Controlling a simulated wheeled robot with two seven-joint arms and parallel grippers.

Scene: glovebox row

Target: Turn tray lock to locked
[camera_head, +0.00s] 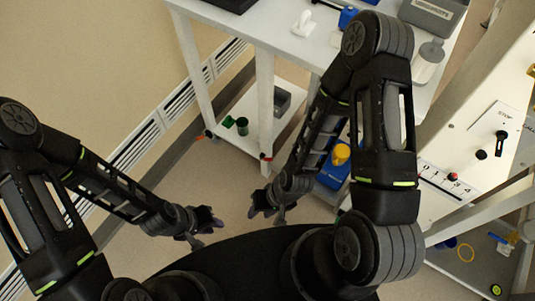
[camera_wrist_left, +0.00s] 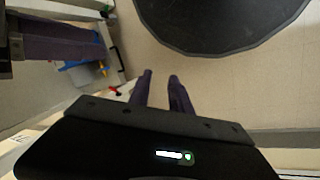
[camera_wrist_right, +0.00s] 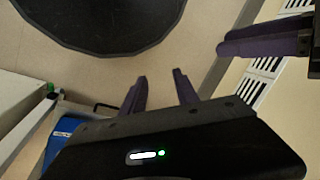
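I cannot tell which part, if any, is the tray lock. My left gripper (camera_head: 208,222) hangs low over the floor, far left of the panel. Its fingers show apart and empty in the left wrist view (camera_wrist_left: 160,76). My right gripper (camera_head: 262,208) is also low, left of the panel. Its fingers are apart and empty in the right wrist view (camera_wrist_right: 160,74).
A white table (camera_head: 270,25) stands at the back with a grey box (camera_head: 432,14) on top. Its lower shelf holds a grey bin (camera_head: 284,99) and a green cup (camera_head: 242,126). A blue container (camera_head: 334,172) is partly hidden by my right arm. The floor between is open.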

